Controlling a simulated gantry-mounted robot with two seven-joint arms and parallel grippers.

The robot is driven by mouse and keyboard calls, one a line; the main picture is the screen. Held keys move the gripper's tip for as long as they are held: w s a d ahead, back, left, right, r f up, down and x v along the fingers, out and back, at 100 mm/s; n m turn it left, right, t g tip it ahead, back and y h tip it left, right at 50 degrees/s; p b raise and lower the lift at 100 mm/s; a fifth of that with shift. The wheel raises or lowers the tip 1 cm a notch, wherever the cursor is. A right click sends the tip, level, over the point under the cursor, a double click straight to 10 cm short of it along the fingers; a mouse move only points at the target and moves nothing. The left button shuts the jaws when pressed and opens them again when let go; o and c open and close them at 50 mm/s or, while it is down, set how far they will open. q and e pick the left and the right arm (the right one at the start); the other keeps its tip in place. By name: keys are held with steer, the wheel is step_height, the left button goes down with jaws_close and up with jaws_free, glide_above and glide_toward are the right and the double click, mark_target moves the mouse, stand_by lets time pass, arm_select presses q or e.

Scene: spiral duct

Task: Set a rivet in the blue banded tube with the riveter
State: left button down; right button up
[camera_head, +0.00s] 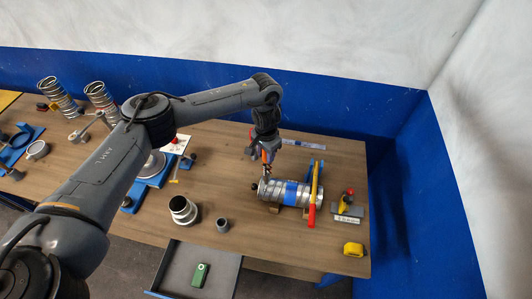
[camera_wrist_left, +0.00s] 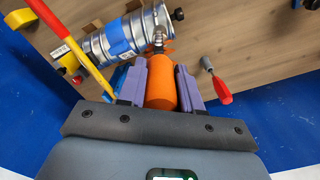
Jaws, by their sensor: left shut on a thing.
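The blue banded tube (camera_head: 276,188) is a silvery spiral duct with a blue band, lying on its side on low supports at the right of the table. It also shows in the wrist view (camera_wrist_left: 96,46). My left gripper (camera_head: 266,160) is above the tube's left end in the head view. It is shut on the orange riveter (camera_wrist_left: 161,88), which sits between its purple pads. The riveter's metal nose (camera_wrist_left: 158,40) is at the tube's end; I cannot tell whether it touches. My right gripper is in neither view.
A red and yellow bar (camera_head: 313,197) stands across the tube. A yellow tape measure (camera_head: 353,249) lies at the table's right edge. A short metal duct piece (camera_head: 183,210) stands left of the tube. An open drawer (camera_head: 226,266) holds a green box. A red-handled tool (camera_wrist_left: 217,82) lies beside the gripper.

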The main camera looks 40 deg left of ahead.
arm_select(q)
steer(key=shift+r, duration=3.4)
